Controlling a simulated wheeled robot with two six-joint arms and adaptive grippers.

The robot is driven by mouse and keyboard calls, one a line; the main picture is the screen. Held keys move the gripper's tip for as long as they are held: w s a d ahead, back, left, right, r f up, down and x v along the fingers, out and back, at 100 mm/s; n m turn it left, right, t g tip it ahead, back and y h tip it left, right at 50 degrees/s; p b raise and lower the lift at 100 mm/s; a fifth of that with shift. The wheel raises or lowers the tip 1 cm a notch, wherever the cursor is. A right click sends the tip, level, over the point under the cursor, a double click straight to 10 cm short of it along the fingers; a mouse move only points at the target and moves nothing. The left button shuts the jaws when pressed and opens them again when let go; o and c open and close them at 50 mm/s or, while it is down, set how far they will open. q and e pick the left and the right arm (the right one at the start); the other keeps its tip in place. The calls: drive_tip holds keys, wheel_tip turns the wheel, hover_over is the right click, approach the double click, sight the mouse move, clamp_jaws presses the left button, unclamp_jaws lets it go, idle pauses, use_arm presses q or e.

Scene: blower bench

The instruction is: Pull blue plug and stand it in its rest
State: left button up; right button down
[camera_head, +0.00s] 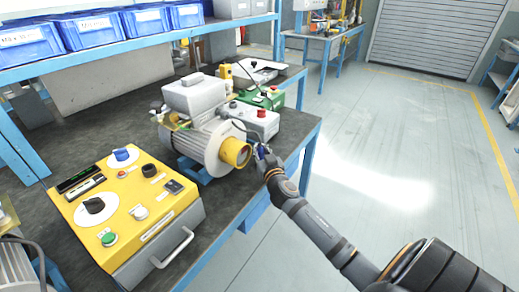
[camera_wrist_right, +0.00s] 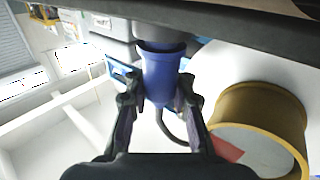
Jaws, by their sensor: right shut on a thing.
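My right gripper (camera_head: 263,158) is at the bench's right edge, just right of the motor's yellow end ring. In the right wrist view its two fingers (camera_wrist_right: 158,98) are closed on the sides of the blue plug (camera_wrist_right: 162,72). The plug is a blue cylinder with a dark collar at its far end, and a dark cable curves beside it. In the head view only a small blue patch of it (camera_head: 259,150) shows at the fingers. I cannot tell whether its far end still sits in a socket. I cannot make out the rest. My left gripper is not in view.
The grey motor (camera_head: 205,140) with its yellow end ring (camera_head: 236,152) stands close left of my gripper. A yellow control box (camera_head: 125,205) stands at front left. Open floor lies right.

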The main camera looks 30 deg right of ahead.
drive_tip(key=shift+f+b, duration=0.4)
idle(0.4)
drive_tip(key=c, duration=1.1)
unclamp_jaws()
drive_tip(key=shift+o, duration=0.2)
drive_tip(key=v, duration=1.2)
